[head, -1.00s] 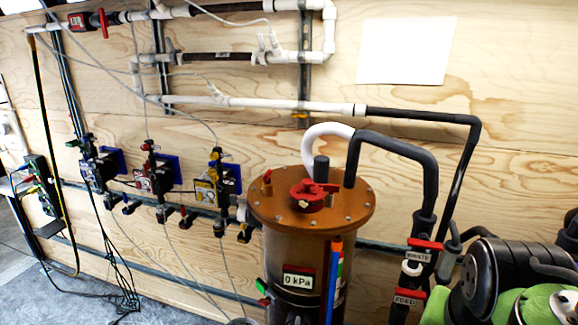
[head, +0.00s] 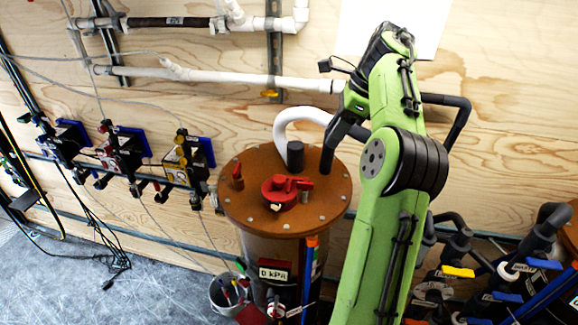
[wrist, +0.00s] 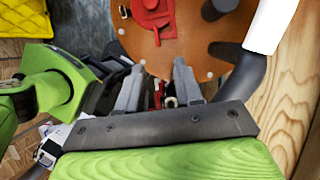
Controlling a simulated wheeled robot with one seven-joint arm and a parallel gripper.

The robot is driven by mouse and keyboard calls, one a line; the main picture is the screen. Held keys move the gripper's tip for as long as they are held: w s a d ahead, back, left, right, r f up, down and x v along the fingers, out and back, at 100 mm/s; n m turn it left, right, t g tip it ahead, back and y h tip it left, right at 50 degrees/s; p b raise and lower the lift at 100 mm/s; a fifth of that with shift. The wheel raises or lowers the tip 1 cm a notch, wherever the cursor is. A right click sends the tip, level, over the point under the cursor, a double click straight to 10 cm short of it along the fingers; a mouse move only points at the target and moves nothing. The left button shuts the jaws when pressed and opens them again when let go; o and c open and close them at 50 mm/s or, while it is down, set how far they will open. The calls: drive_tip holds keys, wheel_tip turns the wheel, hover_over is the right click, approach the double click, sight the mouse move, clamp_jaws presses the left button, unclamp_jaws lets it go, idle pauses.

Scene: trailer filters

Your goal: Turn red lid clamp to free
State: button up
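The red lid clamp (head: 287,190) sits on the round brown lid (head: 243,208) of the upright filter vessel, near the lid's middle. It also shows at the top of the wrist view (wrist: 150,18), partly cut off. My gripper (wrist: 158,82) points toward the lid's edge in the wrist view, its two grey fingers apart with nothing held between them. The clamp lies beyond the fingertips, and the gripper does not touch it. In the head view my green arm reaches up to the right of the vessel; its fingers cannot be made out there.
A white hose (head: 293,118) and a dark pipe (head: 335,150) rise from the lid's back. A small red-topped fitting (head: 237,176) stands at the lid's left. A bucket (head: 228,296) stands on the floor, left of the vessel. Valves line the wall at left.

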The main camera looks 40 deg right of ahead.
sight(306, 183)
drive_tip(key=b+x, duration=0.1)
drive_tip(key=x, duration=0.3)
drive_tip(key=b+x, duration=0.1)
drive_tip(key=x, duration=0.4)
drive_tip(key=s+b+x, duration=0.1)
drive_tip(key=x, duration=0.4)
drive_tip(key=shift+a+f, duration=0.25)
drive_tip(key=shift+w+f, duration=0.25)
drive_tip(key=shift+f, duration=0.1)
clamp_jaws()
